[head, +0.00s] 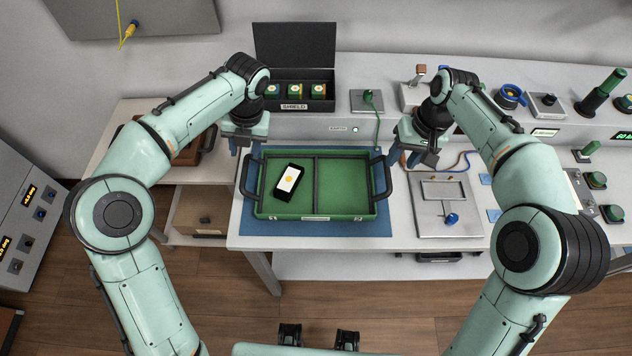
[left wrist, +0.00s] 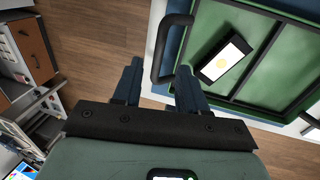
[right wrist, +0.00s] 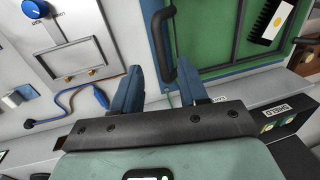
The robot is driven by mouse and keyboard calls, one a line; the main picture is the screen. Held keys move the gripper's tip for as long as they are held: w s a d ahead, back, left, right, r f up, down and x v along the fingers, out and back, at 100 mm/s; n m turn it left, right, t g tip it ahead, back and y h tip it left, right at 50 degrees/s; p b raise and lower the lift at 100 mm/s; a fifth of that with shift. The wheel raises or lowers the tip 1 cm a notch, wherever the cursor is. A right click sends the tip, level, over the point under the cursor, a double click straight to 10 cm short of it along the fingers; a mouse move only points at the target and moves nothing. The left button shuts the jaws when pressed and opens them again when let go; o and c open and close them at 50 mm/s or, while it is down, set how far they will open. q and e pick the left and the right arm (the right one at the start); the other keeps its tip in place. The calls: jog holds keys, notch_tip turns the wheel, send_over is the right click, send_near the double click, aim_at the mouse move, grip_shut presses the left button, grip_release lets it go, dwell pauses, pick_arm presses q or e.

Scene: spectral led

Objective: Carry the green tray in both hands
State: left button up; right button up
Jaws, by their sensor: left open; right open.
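The green tray (head: 342,188) lies on a blue mat (head: 300,228) on the bench, with a dark handle at each end and a divider. My right gripper (head: 405,158) is open, above and right of the right handle (head: 382,177). In the right wrist view the right handle (right wrist: 160,45) lies just beyond the fingers (right wrist: 160,80).
A black box labelled SHIELD (head: 294,92) stands open behind the tray. A grey panel fixture (head: 446,205) with a blue knob sits right of the tray. A green cable (head: 378,125) runs down behind it. The bench's front edge is close to the tray.

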aim_at(245, 166)
pick_arm(q)
jog(key=f, duration=0.3)
jog(key=a+f, duration=0.1)
jog(key=f, duration=0.5)
jog(key=shift+a, duration=0.4)
pick_arm(e)
jog(key=f, duration=0.3)
jog(key=a+f, duration=0.1)
jog(key=f, duration=0.5)
jog(key=shift+a, duration=0.35)
pick_arm(q)
jog(key=shift+r, duration=0.1)
pick_arm(e)
jog(key=shift+r, duration=0.1)
pick_arm(q)
grip_shut()
pick_arm(e)
grip_shut()
